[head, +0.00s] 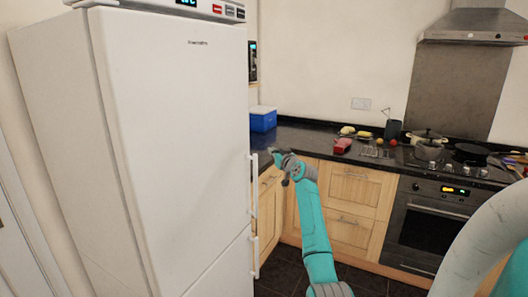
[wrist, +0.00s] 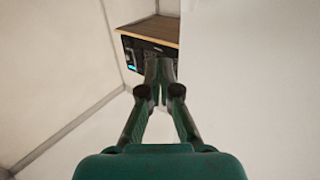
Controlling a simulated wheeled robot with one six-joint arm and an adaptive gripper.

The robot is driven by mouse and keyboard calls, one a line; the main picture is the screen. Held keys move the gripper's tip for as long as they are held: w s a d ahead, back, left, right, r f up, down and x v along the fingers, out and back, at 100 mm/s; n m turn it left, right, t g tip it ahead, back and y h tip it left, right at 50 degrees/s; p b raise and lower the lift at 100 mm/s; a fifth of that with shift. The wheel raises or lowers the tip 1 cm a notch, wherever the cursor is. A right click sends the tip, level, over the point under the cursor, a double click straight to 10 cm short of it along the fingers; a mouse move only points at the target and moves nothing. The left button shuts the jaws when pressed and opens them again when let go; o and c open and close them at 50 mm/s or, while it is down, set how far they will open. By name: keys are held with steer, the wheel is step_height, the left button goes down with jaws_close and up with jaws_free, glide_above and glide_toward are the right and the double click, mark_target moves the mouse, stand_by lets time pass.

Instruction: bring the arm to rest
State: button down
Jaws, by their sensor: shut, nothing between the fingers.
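My gripper (wrist: 160,66) is shut and empty in the wrist view, its two fingers meeting in front of a dark appliance. In the head view my gripper (head: 277,155) is at the end of my teal arm, in front of the dark counter and just right of the fridge's edge. The arm reaches up and forward from the bottom of the picture. I cannot tell from the head view whether the gripper touches the fridge handle beside it.
A tall white fridge (head: 185,130) with handles on its right edge fills the left. The dark counter (head: 300,136) holds a blue box (head: 263,119), a red item (head: 342,145) and other food. An oven (head: 430,222) and hob with pots (head: 428,148) stand right. Dark floor shows below.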

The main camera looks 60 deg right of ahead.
steer(key=shift+s, duration=0.65)
